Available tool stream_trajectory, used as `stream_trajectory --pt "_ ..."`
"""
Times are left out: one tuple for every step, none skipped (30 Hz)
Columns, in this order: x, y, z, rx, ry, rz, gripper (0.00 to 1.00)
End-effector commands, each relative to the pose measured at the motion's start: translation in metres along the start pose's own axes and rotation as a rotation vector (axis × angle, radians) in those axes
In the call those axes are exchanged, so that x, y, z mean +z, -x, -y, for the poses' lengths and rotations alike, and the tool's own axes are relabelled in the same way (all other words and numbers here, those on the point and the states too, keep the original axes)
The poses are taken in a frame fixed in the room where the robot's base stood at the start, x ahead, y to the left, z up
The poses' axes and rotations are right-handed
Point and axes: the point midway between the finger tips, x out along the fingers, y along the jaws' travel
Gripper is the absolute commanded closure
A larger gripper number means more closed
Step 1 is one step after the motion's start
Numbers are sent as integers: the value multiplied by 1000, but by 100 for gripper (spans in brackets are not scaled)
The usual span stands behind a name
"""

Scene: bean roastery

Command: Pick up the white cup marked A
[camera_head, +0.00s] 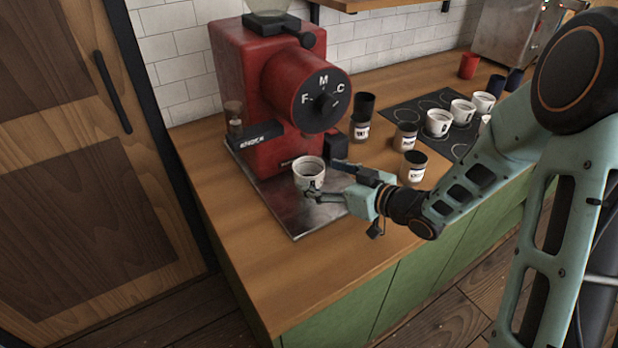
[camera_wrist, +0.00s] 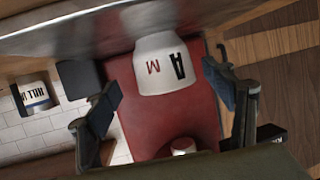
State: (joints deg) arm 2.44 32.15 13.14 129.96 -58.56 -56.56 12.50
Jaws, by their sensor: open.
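The white cup (camera_head: 309,177) stands upright on the grinder's metal tray. In the wrist view the cup (camera_wrist: 162,60) appears upside down and shows a black A and a red M. My gripper (camera_head: 328,182) is open beside the cup, reaching in from the right in the head view. In the wrist view the cup lies between the two fingers of my gripper (camera_wrist: 162,93), with a visible gap on each side. The fingers do not appear to touch it. The lower part of the cup is partly hidden by a finger in the head view.
The red grinder (camera_head: 262,70) stands directly behind the cup, and its metal tray (camera_head: 305,222) lies below. Labelled jars (camera_head: 412,168) stand close to my wrist. Several white cups (camera_head: 438,122) stand on a black mat (camera_head: 410,104). The front left counter (camera_head: 262,285) is clear.

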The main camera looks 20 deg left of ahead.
Motion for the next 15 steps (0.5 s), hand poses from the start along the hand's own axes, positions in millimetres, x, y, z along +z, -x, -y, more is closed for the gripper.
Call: stream_trajectory --pt "2 -8 4 -5 0 1 25" --pt "3 -13 5 -6 0 1 25" --pt "4 -20 7 -5 -1 1 25" --pt "5 -24 8 -5 -1 1 25" --pt "5 -28 7 -3 0 0 25" --pt "4 -33 7 -3 1 1 25" --pt "4 -37 7 -2 1 1 25" --pt "4 -40 6 -2 1 1 25" --pt "4 -42 6 -2 1 1 25" --pt "4 -43 6 -1 0 1 25" --pt "4 -44 6 0 0 1 25" --pt "4 -44 6 0 0 0 25" --pt "4 -44 6 0 0 0 25" --pt "4 -44 6 0 0 0 25" --pt "4 -44 6 0 0 0 25"
